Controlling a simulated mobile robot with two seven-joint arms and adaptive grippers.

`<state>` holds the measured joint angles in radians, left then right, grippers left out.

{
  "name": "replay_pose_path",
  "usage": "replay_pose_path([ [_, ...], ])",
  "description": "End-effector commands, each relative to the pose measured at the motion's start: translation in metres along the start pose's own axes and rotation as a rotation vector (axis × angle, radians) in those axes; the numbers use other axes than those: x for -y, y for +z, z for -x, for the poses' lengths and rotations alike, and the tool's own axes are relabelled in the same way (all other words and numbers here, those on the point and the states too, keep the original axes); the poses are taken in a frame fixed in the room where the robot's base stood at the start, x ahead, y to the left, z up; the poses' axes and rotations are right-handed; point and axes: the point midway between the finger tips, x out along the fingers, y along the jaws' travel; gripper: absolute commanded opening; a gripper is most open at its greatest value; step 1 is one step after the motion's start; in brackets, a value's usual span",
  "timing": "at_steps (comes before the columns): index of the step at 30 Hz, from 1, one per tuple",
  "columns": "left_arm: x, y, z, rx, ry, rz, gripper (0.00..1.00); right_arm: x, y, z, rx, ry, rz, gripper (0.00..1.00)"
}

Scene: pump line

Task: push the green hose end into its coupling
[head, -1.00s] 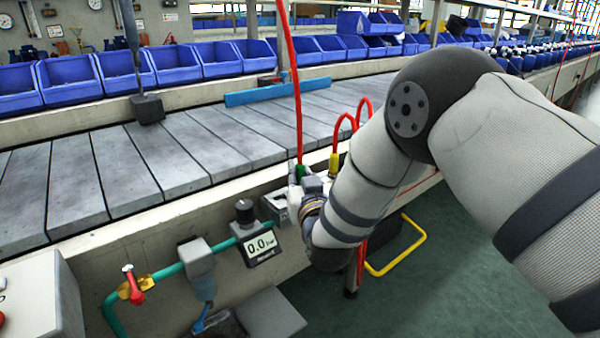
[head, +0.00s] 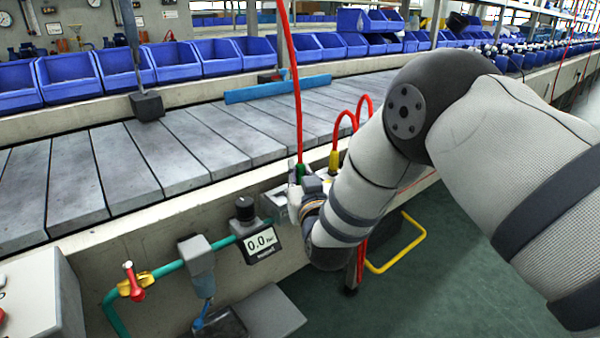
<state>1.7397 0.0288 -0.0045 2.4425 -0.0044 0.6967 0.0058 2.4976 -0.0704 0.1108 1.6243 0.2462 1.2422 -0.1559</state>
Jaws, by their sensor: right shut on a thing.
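The green hose end (head: 300,170) sits at the bottom of a red hose (head: 294,90) that hangs down from above. My right gripper (head: 299,190) is at the green end, shut on it, beside the conveyor's near edge. My right arm comes in from the right and hides much of the gripper and what lies behind it. A grey block (head: 275,202) shows just left of the gripper. The green end's coupling cannot be made out. My left gripper is not in view.
A yellow hose end (head: 334,160) on a red hose stands close to the right. A gauge reading 0.0 (head: 261,240), a green pipe (head: 168,268) and a red-handled valve (head: 134,284) are at lower left. The slatted conveyor (head: 150,160) lies behind.

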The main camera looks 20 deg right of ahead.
Motion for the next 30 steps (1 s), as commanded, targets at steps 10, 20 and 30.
replay_pose_path([
  [10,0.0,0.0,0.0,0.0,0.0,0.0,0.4,0.0,0.002,0.0,0.003,0.0,0.0,0.39],
  [20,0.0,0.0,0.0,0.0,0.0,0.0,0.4,0.0,0.002,0.0,0.002,0.0,0.0,0.42],
  [30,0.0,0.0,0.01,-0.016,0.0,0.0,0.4,0.001,-0.002,0.013,0.002,-0.001,0.0,0.42],
])
